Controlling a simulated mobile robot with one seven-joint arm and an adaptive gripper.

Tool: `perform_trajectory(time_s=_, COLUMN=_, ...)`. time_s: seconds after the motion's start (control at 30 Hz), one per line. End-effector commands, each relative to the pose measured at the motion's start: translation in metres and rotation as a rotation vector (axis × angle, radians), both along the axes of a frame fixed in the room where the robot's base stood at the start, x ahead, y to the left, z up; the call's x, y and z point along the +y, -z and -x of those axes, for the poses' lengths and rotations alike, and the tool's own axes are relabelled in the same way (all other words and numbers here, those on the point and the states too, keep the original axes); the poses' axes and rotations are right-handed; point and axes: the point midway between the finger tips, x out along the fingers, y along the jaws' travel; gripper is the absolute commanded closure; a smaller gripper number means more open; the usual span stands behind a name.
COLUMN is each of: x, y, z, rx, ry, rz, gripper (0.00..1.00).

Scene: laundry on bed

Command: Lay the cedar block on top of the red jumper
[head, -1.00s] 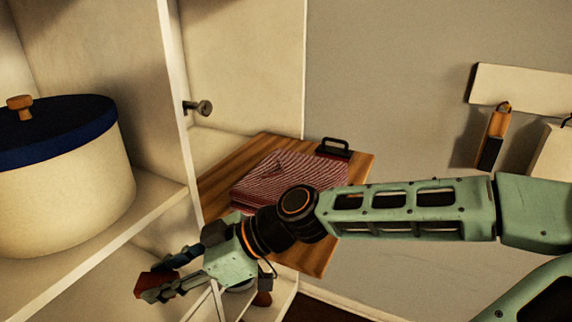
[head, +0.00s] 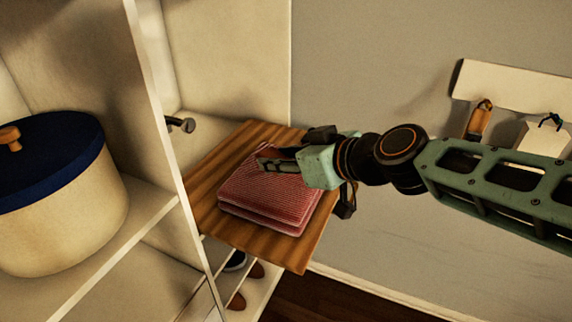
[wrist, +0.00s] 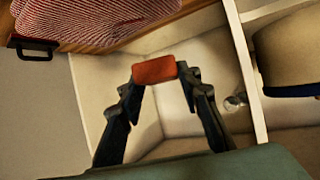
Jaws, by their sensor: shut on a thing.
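My gripper (head: 278,160) is shut on the cedar block (wrist: 154,70). The block is a small reddish-brown piece pinched between the two dark fingertips in the wrist view. In the head view I cannot make out the block clearly at the fingers. The red jumper (head: 268,200) lies folded on a wooden board, with a striped weave, and it also shows at the top left of the wrist view (wrist: 85,20). In the head view my gripper is over the jumper's far part, coming from the right. I cannot tell the height of the gap.
The wooden board (head: 215,220) juts out beside a cream cabinet with a shelf (head: 120,235). A cream pot with a blue lid (head: 60,215) stands on that shelf. A dark knob (head: 184,124) sticks out behind. Shoes (head: 238,262) sit below. Items hang from a wall rack (head: 515,90).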

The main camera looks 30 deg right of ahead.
Motion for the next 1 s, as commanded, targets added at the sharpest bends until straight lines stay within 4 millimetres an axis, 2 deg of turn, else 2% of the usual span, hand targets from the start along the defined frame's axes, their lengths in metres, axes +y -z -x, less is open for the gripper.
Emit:
perform_trajectory(time_s=0.17, x=-0.004, y=0.003, z=-0.012, rx=0.004, ry=-0.007, rz=-0.002, gripper=0.85)
perform_trajectory(time_s=0.3, x=-0.012, y=0.018, z=-0.027, rx=0.005, ry=-0.006, rz=0.002, gripper=0.85)
perform_trajectory(time_s=0.67, x=-0.037, y=0.041, z=-0.073, rx=0.003, ry=-0.005, rz=0.003, gripper=0.85)
perform_trajectory(time_s=1.0, x=-0.054, y=0.082, z=-0.104, rx=0.003, ry=-0.005, rz=0.003, gripper=0.85)
